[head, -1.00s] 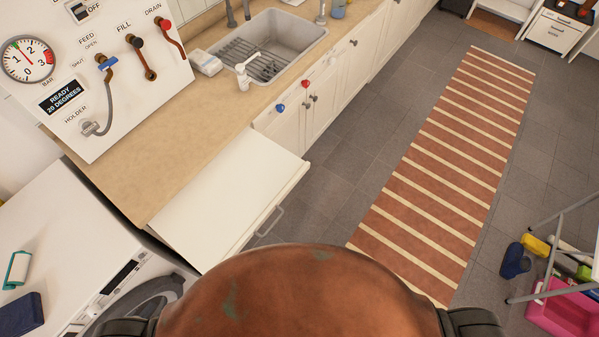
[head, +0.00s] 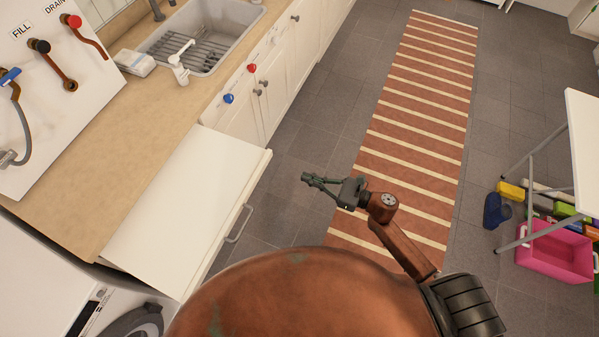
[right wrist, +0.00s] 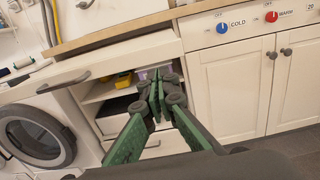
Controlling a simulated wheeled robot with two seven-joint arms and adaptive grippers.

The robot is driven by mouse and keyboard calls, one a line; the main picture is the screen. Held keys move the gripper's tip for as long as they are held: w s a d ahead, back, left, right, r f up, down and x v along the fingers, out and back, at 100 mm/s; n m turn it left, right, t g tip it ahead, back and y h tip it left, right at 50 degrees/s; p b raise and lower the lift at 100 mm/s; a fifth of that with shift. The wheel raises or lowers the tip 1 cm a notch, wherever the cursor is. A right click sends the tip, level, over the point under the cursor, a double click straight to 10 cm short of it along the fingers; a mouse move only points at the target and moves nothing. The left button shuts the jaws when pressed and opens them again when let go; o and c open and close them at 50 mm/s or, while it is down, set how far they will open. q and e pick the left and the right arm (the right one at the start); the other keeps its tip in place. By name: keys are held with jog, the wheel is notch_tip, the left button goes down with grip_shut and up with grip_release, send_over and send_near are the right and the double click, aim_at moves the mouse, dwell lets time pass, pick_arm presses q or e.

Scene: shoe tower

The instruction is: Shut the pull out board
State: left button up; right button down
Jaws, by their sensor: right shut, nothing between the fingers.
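The pull out board (head: 188,205) is a white panel that sticks out from under the worktop, over the floor, left of the middle in the head view. Its grey bar handle (head: 239,224) is on the front edge. In the right wrist view the board (right wrist: 130,62) shows edge-on at upper left, with its handle (right wrist: 64,82). My right gripper (head: 306,180) is shut and empty, in the air to the right of the board and apart from it. Its green fingers (right wrist: 158,85) point toward the open shelf below the board. My left gripper is not in view.
The worktop (head: 140,108) with a sink (head: 205,40) runs along the left. Blue (head: 229,98) and red (head: 252,68) knobs sit on the cabinet front. A washing machine (right wrist: 38,135) stands beside the shelf. A pink crate (head: 555,252) is at far right. The striped rug (head: 415,120) is clear.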

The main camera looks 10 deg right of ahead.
aim_at(267, 162)
jog(key=x, duration=1.2)
jog(key=shift+w+a+p, duration=0.15)
jog(key=shift+w+p, duration=0.05)
jog(key=shift+p, duration=0.15)
